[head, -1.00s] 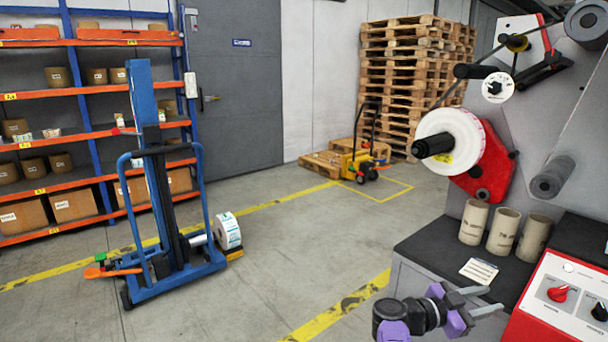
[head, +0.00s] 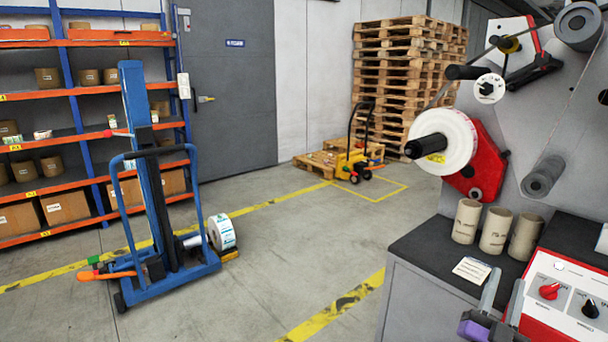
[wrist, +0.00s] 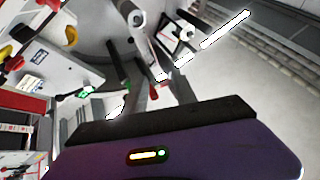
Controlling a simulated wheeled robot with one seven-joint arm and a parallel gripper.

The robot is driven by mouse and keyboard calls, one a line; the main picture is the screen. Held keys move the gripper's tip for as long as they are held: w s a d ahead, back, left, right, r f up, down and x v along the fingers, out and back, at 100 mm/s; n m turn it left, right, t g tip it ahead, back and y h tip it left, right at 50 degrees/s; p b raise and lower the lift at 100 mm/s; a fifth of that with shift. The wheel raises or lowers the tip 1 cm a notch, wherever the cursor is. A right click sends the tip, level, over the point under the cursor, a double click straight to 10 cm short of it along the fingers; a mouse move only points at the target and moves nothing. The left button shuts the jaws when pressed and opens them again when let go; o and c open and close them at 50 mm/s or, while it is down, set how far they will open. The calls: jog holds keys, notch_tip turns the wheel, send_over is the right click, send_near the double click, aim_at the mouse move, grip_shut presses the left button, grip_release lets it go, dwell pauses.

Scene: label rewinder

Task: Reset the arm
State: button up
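My gripper (head: 506,278) is at the lower right of the head view, its two grey fingers pointing up with a gap between them. It is open and nothing shows between the fingers. It is in front of the rewinder's red-framed control panel (head: 568,290) and covers part of its left side. The arm behind the gripper is mostly out of the picture. In the wrist view the purple gripper body (wrist: 225,150) fills the bottom, and the fingers point away toward the machine.
The label rewinder (head: 540,130) with a white roll (head: 446,140) rises at the right. Floor between is clear.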

jog(key=s+a+f+n+g+y, duration=0.1)
jog(key=s+a+f+n+y, duration=0.2)
jog(key=s+a, duration=0.4)
jog(key=s+a+f+n+g+y+p, duration=0.1)
jog(key=s+a+f+n+y, duration=0.2)
jog(key=s, duration=2)
jog(key=s+a+f+n+g+y, duration=0.2)
jog(key=s+a+n+y, duration=0.3)
jog(key=s+a+y, duration=0.5)
jog(key=s+a+f, duration=0.1)
jog(key=s, duration=0.3)
jog(key=shift+s+a+n+p, duration=0.2)
jog(key=shift+s+n+p, duration=0.1)
jog(key=shift+s, duration=0.1)
